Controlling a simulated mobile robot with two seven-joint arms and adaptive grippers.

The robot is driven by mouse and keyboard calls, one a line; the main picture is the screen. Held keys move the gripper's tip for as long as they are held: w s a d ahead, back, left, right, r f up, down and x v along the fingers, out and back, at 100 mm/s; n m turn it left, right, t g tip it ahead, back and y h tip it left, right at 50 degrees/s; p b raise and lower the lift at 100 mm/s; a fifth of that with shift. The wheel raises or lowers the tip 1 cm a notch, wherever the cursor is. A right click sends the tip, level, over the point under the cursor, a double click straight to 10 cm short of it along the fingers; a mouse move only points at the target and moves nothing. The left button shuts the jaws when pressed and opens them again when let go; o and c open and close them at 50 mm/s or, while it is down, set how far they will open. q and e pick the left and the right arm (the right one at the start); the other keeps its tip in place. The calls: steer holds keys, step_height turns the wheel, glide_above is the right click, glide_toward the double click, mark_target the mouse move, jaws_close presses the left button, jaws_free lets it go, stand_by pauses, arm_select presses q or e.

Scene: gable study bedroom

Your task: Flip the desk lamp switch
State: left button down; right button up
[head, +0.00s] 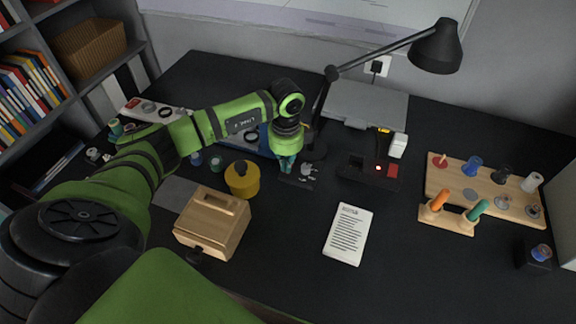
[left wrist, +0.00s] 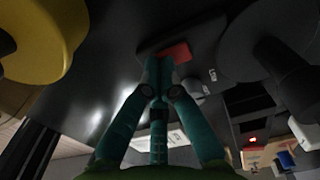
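The black desk lamp (head: 437,48) stands at the back of the desk, its shade at the upper right; no glow shows from it. Its round base (head: 314,151) is beside my left gripper. In the left wrist view a dark switch body with a red rocker (left wrist: 176,52) lies just beyond the fingertips. My left gripper (head: 286,168) points down at the desk, left of the lamp base. Its teal fingers (left wrist: 160,66) are together, with nothing seen between them. Whether they touch the rocker I cannot tell. In the head view the gripper hides the rocker. My right gripper is out of view.
A yellow pot (head: 242,180) and a wooden box (head: 212,224) stand left of the gripper. A black unit with a red light (head: 354,170) lies to its right. A printed sheet (head: 348,234) lies in front. A wooden peg board (head: 464,181) is farther right.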

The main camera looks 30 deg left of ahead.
arm_select(q)
steer(key=shift+s+f, duration=0.1)
steer(key=shift+f, duration=0.05)
steer(key=shift+r+p, duration=0.75)
steer(key=shift+r, duration=0.05)
step_height(320, 180, up, 6)
steer(key=p, duration=0.4)
steer(key=shift+f+p, duration=0.2)
steer(key=shift+p, duration=0.15)
steer(key=shift+f, duration=0.1)
